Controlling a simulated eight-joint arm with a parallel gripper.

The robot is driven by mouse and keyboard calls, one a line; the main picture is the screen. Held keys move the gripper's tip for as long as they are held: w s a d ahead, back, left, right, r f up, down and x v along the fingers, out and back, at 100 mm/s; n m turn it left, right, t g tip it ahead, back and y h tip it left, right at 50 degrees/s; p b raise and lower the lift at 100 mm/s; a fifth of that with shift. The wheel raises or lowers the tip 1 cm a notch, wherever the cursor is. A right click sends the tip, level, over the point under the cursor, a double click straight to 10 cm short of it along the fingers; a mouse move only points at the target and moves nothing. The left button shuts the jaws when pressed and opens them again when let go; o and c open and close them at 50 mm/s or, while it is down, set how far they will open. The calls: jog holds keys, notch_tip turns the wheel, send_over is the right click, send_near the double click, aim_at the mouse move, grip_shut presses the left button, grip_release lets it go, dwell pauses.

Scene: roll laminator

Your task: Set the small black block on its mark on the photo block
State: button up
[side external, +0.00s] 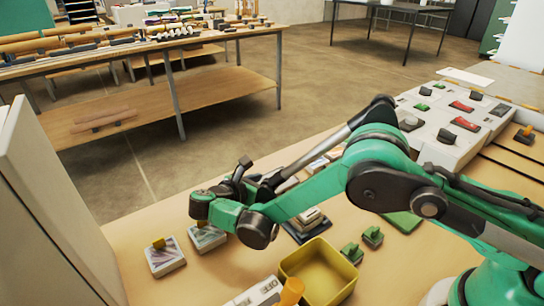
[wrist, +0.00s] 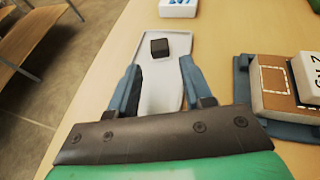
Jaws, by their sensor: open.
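The small black block (wrist: 159,47) lies on a pale grey plate (wrist: 160,92) in the wrist view, near the plate's far end. My gripper (wrist: 159,66) is open, with one finger on each side of the plate. The black block is just beyond the fingertips and not held. At the right of the wrist view, a brown block (wrist: 285,86) with a white dashed outline sits on a blue-grey base. I cannot tell if it is the photo block. In the side view, my arm hides the black block, and two picture-topped blocks (side external: 165,256) (side external: 207,237) stand at the front left.
A white block with printed characters (wrist: 308,75) sits beside the dashed outline. Another white block (wrist: 178,8) lies beyond the plate. In the side view, a yellow bin (side external: 318,270) and green blocks (side external: 361,245) stand at the front. The table's left edge is close in the wrist view.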

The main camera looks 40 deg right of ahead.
aim_at(276, 176)
jog(key=x, duration=0.4)
jog(key=shift+c, duration=0.2)
grip_shut()
jog(key=shift+r, duration=0.1)
